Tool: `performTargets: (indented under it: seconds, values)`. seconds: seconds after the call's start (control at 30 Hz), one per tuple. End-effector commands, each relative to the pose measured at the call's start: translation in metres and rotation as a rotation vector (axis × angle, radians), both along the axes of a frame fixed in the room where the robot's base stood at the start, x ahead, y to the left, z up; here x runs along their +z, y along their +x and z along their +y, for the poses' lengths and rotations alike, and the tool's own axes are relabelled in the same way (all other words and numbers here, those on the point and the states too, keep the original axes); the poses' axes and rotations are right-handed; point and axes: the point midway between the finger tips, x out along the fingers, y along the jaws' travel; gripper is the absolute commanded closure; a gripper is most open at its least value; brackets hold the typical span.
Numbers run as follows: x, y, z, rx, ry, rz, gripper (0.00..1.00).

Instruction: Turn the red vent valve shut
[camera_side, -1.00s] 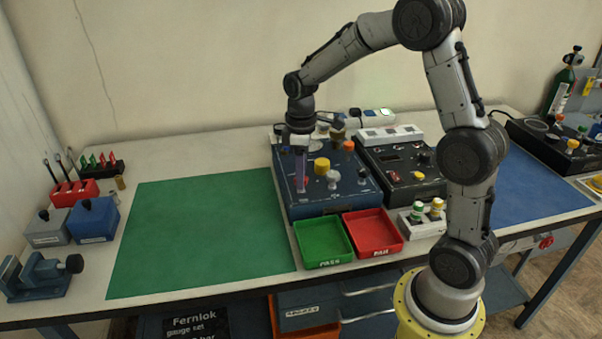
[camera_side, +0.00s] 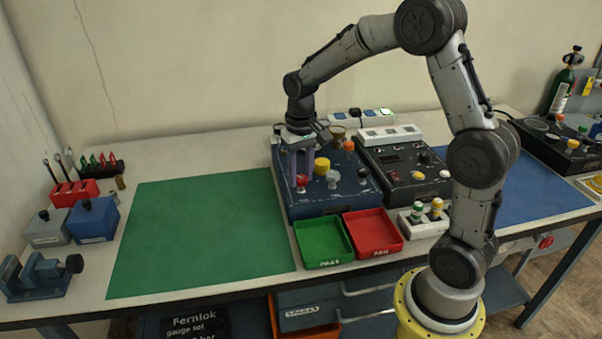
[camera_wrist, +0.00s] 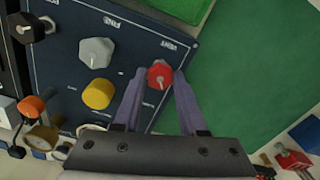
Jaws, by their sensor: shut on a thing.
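The red vent valve (camera_wrist: 160,74) sits at the corner of the blue panel (camera_wrist: 140,28), beside its VENT label. It also shows in the side view (camera_side: 302,181) at the panel's left front. My gripper (camera_wrist: 158,78) has its two purple fingers on either side of the red knob and is shut on it. In the side view my gripper (camera_side: 300,178) reaches down onto the knob from above. A pale line on the knob's top is visible in the wrist view.
A yellow knob (camera_wrist: 98,94) and a grey knob (camera_wrist: 96,52) stand close to the gripper on the same panel. A green tray (camera_side: 322,243) and a red tray (camera_side: 372,233) lie in front. The green mat (camera_side: 200,235) at left is clear.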

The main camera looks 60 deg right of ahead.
Motion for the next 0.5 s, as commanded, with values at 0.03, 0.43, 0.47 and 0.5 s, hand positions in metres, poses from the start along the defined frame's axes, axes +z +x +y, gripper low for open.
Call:
performTargets:
  seconds: [0.03, 0.43, 0.47, 0.5]
  values:
    - [0.0015, 0.0003, -0.0001, -0.045, -0.001, -0.002, 1.0]
    - [0.0019, 0.0005, -0.0003, -0.381, -0.001, -0.004, 1.0]
    - [0.002, 0.0005, -0.0003, -0.401, 0.0, -0.004, 1.0]
    - [0.002, 0.0005, -0.0003, -0.425, 0.0, -0.004, 1.0]
